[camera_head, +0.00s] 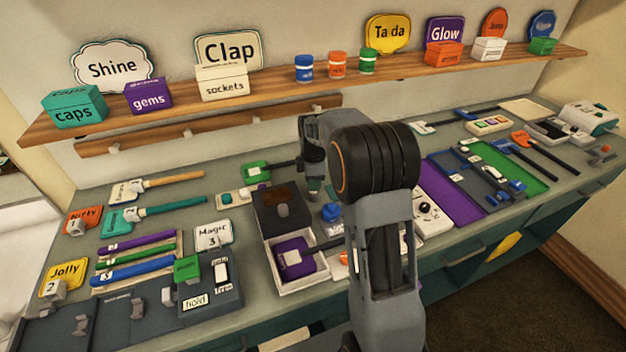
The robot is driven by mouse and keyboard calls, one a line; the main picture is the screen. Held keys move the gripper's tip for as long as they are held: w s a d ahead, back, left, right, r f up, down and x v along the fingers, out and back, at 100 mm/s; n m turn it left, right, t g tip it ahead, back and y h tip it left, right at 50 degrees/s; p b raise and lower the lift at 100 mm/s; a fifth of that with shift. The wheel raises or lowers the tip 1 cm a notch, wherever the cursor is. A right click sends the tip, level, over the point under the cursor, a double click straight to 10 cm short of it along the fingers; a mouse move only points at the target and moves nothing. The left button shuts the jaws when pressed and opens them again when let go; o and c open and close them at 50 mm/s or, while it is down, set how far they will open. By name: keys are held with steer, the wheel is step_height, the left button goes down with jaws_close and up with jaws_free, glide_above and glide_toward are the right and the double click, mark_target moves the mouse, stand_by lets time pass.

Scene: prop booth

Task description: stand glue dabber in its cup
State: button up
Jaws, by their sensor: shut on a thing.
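My gripper (314,178) points down over the middle of the bench, partly hidden by my own arm. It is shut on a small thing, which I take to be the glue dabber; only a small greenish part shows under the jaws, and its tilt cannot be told. A blue-topped piece (331,212) stands on the bench just below and right of the gripper. I cannot make out the dabber's cup for certain; my arm covers part of the bench there.
A dark open box (282,218) and a white tray (303,283) with a purple piece (292,257) lie near the gripper. Paddles and coloured bars fill the left. A purple tray (452,195) and a green tray (510,165) lie right. A shelf (190,92) with small boxes runs behind.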

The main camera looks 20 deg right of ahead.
steer(key=shift+f+b, duration=0.45)
steer(key=shift+f, duration=0.65)
stand_by(2.3)
steer(key=o, duration=1.1)
steer(key=shift+o, duration=0.2)
steer(key=shift+r, duration=0.15)
steer(key=shift+r+p, duration=3.1)
steer(key=shift+r, duration=0.8)
